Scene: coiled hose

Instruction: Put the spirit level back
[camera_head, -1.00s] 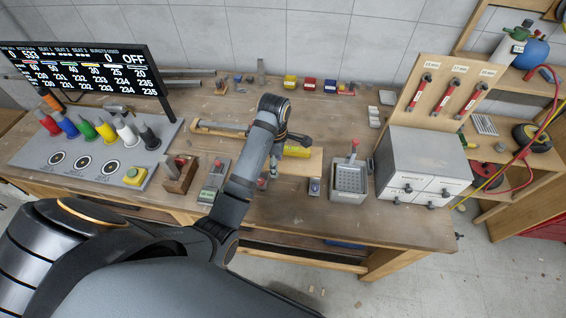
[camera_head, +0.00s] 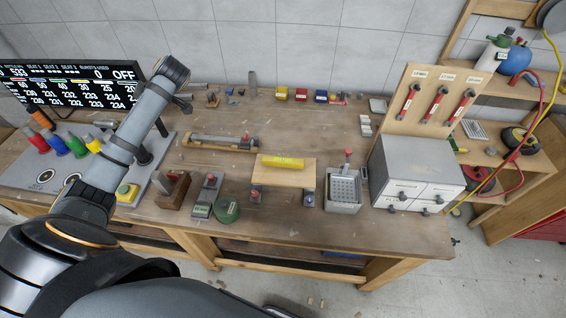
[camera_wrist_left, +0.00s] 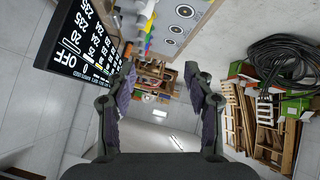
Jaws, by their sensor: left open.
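The spirit level (camera_head: 283,162) is a yellow bar lying flat on a light wooden board (camera_head: 283,178). The board rests across two small supports on the workbench. The level cannot be made out in that view. My right gripper is not in view.
A long clamp-like tool (camera_head: 220,143) lies behind the board. A green round object (camera_head: 227,210) and a wooden block (camera_head: 172,190) stand at the front. A grey basket (camera_head: 343,190) and a drawer cabinet (camera_head: 417,170) stand right. The screen (camera_head: 70,85) stands left.

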